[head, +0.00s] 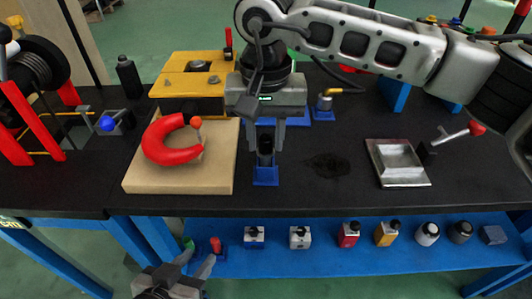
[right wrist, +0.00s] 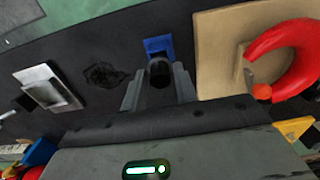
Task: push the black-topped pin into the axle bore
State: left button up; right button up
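A dark, black-topped upright piece (head: 265,147), perhaps the pin, stands in a blue holder (head: 265,178) on the black bench. It also shows in the right wrist view (right wrist: 160,73). My right gripper (head: 267,140) points down with one finger on each side of it. The fingers look spread, with narrow gaps; contact is not clear. My left gripper (head: 196,256) is low at the front, below the bench edge, open and empty. A cable drum (head: 40,75) between red frames stands at the left. I cannot make out the axle bore.
A tan board (head: 180,178) carries a red C-shaped piece (head: 165,145) and a red-balled pin (head: 197,125). A metal tray (head: 397,160) lies right. A blue-balled part (head: 107,123) stands left. A blue shelf (head: 340,262) below holds several small containers.

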grip_shut()
jog(key=shift+r, duration=0.15)
jog(key=shift+r+p, duration=0.75)
jog(key=shift+r, duration=0.5)
jog(key=shift+r+p, duration=1.05)
jog(key=shift+r, duration=0.95)
